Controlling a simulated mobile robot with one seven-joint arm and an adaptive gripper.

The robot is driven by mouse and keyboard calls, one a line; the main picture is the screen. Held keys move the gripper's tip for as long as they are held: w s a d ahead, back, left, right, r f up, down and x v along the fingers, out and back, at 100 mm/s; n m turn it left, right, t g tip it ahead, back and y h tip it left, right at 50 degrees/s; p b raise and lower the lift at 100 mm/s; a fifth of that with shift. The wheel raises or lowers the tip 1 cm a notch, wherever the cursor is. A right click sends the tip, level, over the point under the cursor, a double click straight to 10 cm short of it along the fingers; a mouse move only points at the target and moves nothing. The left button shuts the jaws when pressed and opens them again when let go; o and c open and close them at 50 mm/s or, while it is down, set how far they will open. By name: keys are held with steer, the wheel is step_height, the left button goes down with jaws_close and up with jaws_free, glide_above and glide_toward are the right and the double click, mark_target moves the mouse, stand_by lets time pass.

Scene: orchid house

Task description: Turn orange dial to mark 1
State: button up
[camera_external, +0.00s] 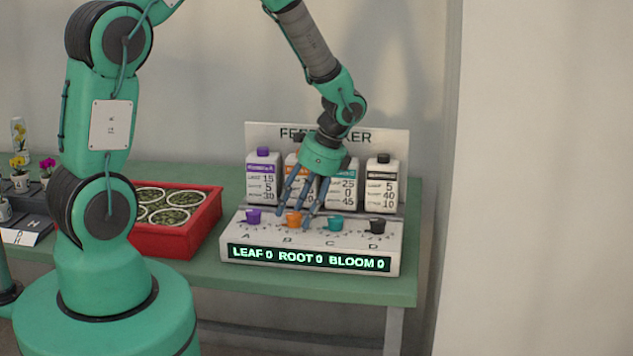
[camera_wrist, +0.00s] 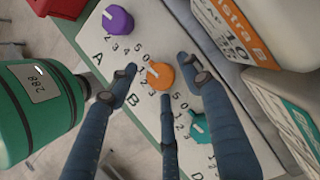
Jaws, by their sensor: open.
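The orange dial (camera_external: 293,219) is the second knob from the left on the feed mixer panel (camera_external: 240,232), above the letter B. In the wrist view the orange dial (camera_wrist: 160,76) sits among my open fingers, with small numbers printed around it. My gripper (camera_external: 297,211) is over the dial, fingers pointing down and spread around it. In the wrist view my gripper's blue fingers (camera_wrist: 165,88) stand apart on several sides of the knob; contact cannot be told. The display (camera_external: 309,258) reads LEAF 0, ROOT 0, BLOOM 0. The dial's exact pointer position is unclear.
A purple dial (camera_external: 254,215) is left of the orange one; a teal dial (camera_external: 336,223) and a black dial (camera_external: 376,226) are right. Bottles, including a black-labelled one (camera_external: 383,185), stand behind. A red crate (camera_external: 206,222) with pots is left of the panel.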

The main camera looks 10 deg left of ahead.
steer(key=c, duration=1.2)
steer(key=shift+o, duration=0.2)
steer(key=shift+w+r+n+p, duration=0.1)
steer(key=shift+n+p, duration=0.2)
steer(key=shift+p, duration=0.05)
steer(key=shift+w+n+g+p, duration=0.1)
steer(key=shift+n+g+p, duration=0.5)
steer(key=shift+n+p, duration=0.45)
steer(key=shift+w+a+n+g+p, duration=0.1)
steer(key=shift+n+g+p, duration=0.7)
steer(key=shift+n, duration=0.95)
steer(key=o, duration=1.2)
steer(key=shift+c, duration=0.2)
